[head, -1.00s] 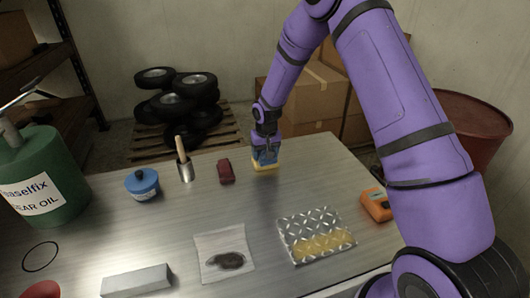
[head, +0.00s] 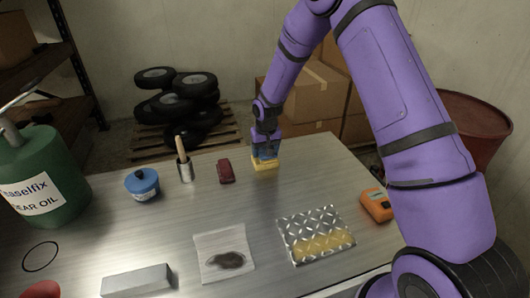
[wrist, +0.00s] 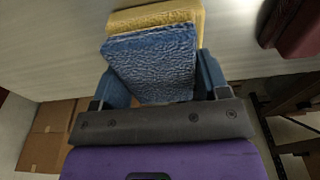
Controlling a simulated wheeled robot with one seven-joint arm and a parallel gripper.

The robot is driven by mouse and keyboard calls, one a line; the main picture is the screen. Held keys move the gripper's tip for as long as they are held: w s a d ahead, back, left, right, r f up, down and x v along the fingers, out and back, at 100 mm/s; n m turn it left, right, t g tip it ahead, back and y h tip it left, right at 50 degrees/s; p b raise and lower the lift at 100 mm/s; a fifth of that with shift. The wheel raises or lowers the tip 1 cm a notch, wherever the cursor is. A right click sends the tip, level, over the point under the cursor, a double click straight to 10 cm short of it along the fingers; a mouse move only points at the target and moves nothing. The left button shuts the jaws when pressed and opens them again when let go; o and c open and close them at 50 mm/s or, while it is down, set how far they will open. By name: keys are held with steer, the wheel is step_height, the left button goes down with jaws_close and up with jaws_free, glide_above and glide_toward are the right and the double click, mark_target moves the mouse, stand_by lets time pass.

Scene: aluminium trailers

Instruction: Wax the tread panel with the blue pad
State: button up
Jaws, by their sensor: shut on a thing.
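The tread panel (head: 316,235) is a silver diamond-plate square lying at the front right of the metal table. Its front half carries a yellow, wax-like patch; the back half is bare. My gripper (head: 266,150) is at the table's far side, well behind the panel, pointing down. It is shut on the blue pad (wrist: 155,62), which sits between the two fingers in the wrist view. A yellow layer (wrist: 152,18) shows at the pad's far end, and it also shows low at the tabletop in the head view (head: 265,164). Whether it touches the table is unclear.
An orange device (head: 376,205) lies right of the panel. A stained cloth (head: 215,245) and grey bar (head: 138,281) lie in front.

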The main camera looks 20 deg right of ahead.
steer(key=shift+r, duration=2.9)
